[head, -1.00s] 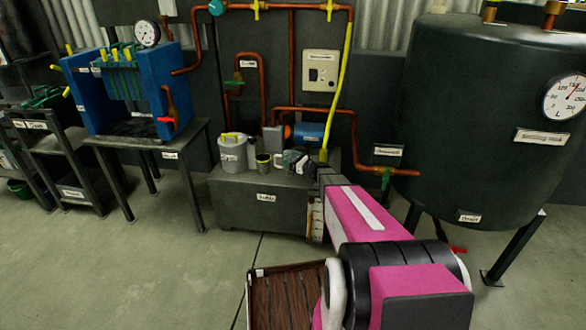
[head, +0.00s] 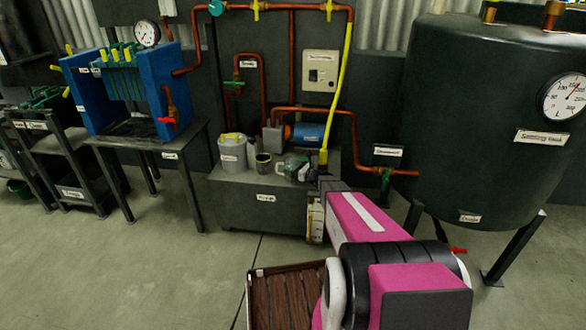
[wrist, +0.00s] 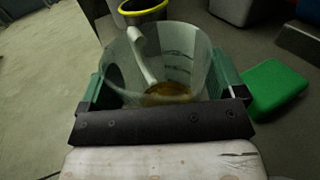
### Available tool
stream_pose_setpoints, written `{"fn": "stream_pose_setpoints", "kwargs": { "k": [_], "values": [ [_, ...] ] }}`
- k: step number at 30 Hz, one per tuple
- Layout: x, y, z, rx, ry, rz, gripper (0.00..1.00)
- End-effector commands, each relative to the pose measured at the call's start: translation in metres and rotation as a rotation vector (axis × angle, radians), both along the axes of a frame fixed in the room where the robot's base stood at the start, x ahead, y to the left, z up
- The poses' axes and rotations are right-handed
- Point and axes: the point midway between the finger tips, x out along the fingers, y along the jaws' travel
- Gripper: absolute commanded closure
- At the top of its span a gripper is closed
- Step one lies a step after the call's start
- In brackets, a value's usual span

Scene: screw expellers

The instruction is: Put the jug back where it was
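The jug (wrist: 165,62) is clear, with dark level marks, a pale handle and a little amber liquid at the bottom. It fills the middle of the wrist view and looks about upright. My gripper (wrist: 162,95) has one green-sided finger at each side of the jug, and both seem to touch its walls, so it looks shut on it. In the head view my gripper (head: 297,166) is over the right part of the grey box top (head: 225,176), and the jug is small and hard to make out there. Whether its base rests on the box is hidden.
A dark cup with a yellow rim (wrist: 143,10) stands just beyond the jug; it also shows in the head view (head: 263,164). A grey canister (head: 231,153) stands left of it. A green block (wrist: 275,88) lies right of my gripper. Pipes and a blue motor (head: 310,133) are behind.

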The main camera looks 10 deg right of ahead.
Motion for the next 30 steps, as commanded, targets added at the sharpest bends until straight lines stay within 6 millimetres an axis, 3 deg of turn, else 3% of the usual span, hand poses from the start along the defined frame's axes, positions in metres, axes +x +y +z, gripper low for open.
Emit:
{"fn": "stream_pose_setpoints", "kwargs": {
  "k": [11,30],
  "values": [
    [-0.003,-0.003,0.003,0.000,0.000,-0.001,0.00],
    [-0.077,-0.080,0.003,-0.001,0.001,-0.001,0.00]
  ]
}}
